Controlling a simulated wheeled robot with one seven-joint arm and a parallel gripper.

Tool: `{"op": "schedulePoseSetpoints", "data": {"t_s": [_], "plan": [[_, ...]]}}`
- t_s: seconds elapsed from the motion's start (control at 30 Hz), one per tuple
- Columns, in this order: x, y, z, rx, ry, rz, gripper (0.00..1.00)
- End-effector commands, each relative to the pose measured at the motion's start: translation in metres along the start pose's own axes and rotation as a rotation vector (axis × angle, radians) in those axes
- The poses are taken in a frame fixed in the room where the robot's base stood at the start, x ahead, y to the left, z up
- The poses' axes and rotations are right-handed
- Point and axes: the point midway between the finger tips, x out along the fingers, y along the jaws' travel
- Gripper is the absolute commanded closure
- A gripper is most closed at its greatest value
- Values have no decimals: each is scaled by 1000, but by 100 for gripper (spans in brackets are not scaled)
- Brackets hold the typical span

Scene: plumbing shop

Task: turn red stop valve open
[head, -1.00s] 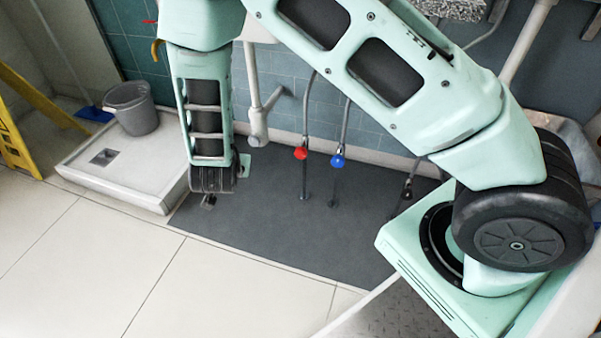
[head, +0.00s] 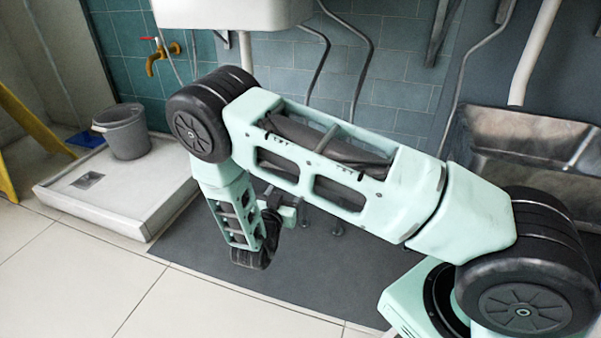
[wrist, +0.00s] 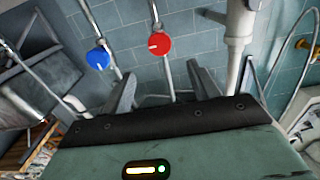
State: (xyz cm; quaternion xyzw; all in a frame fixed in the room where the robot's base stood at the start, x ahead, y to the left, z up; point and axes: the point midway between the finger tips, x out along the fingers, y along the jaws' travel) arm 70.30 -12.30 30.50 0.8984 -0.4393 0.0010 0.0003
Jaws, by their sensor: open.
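The red stop valve (wrist: 159,44) is a round red knob with a small pale mark, on a grey pipe by the tiled wall. In the wrist view it lies beyond my gripper (wrist: 160,86), roughly in line with the gap between the fingers. The fingers are apart with nothing between them, and no contact with the knob shows. A blue valve (wrist: 98,59) sits left of the red one in this view. In the head view my gripper (head: 290,213) is small and partly visible; my arm hides both valves.
A white basin (head: 225,12) hangs above, with hoses and pipes below it. A brass tap (head: 160,55) is on the left wall. A grey bucket (head: 124,132) stands in a shower tray (head: 85,205). A metal sink (head: 520,150) is at right. The left floor is clear.

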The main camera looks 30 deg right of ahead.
Motion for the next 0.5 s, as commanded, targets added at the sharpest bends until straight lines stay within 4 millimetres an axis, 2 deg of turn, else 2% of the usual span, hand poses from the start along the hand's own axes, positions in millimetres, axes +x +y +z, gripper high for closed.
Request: {"op": "schedulePoseSetpoints", "data": {"t_s": [0.03, 0.3, 0.5], "plan": [[12, 1, 5, 1, 1, 3, 40], [68, 1, 5, 2, 0, 3, 40], [102, 0, 4, 2, 0, 1, 40]]}}
